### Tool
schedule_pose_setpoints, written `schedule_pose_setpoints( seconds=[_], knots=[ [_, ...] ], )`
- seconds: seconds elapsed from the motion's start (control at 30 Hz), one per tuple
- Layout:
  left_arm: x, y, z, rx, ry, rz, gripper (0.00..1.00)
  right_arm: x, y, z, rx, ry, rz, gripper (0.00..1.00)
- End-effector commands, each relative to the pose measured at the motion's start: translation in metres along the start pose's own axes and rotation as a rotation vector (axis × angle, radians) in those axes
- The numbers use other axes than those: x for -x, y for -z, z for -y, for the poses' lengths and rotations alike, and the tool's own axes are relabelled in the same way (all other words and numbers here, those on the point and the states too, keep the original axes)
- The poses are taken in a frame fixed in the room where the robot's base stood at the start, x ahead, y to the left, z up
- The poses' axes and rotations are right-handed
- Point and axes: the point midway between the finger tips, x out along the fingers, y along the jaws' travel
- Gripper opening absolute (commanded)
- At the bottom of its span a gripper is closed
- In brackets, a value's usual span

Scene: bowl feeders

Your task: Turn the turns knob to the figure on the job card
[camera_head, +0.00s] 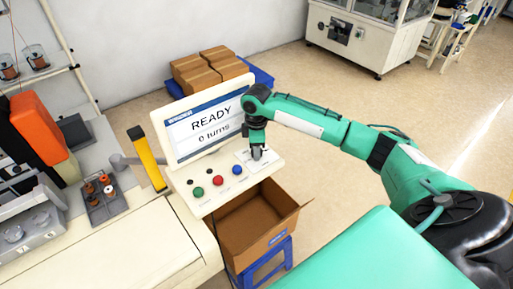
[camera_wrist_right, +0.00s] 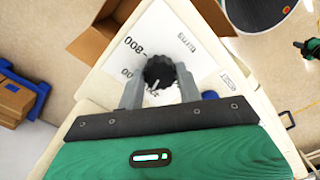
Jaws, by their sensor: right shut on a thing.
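The black ribbed turns knob (camera_wrist_right: 160,70) sits on a white label (camera_wrist_right: 180,42) with printed figures, seen at an angle in the right wrist view. My right gripper (camera_wrist_right: 161,88) has its two grey fingers on either side of the knob, shut on it. In the head view my right gripper (camera_head: 257,153) points down at the right end of the control panel and hides the knob. The display (camera_head: 207,125) above the panel reads "READY" and "0 turns". I cannot pick out a job card for certain. My left gripper is not in view.
Green (camera_head: 198,192), red (camera_head: 218,180) and blue (camera_head: 237,170) buttons sit left of my right gripper. An open cardboard box (camera_head: 232,228) stands below the panel on a blue stool (camera_head: 262,262). Stacked cartons (camera_head: 205,72) lie behind the display. A yellow post (camera_head: 146,160) stands left.

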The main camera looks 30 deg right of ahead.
Motion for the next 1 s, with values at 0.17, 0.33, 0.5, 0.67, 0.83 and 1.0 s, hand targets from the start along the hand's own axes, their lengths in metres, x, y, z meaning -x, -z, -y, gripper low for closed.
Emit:
schedule_pose_setpoints(
  seconds=[0.17, 0.33, 0.5, 0.67, 0.83, 1.0],
  knots=[
    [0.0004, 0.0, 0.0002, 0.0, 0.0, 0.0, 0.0, 0.0032, 0.0004, -0.0018, 0.112, -0.005, -0.004, 0.13],
    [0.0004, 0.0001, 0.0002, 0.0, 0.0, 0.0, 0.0, 0.0032, 0.0004, -0.0018, 0.189, -0.006, -0.004, 0.13],
    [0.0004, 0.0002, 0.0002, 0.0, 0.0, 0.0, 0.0, 0.0033, 0.0005, -0.0018, 0.231, -0.006, -0.004, 0.13],
    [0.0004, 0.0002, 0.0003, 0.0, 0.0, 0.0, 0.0, 0.0033, 0.0005, -0.0018, 0.247, -0.006, -0.004, 0.13],
    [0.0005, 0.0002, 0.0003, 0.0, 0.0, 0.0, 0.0, 0.0034, 0.0004, -0.0019, 0.248, -0.006, -0.004, 0.13],
    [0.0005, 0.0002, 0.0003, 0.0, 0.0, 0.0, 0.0, 0.0035, 0.0004, -0.0021, 0.247, -0.007, -0.004, 0.13]
  ],
)
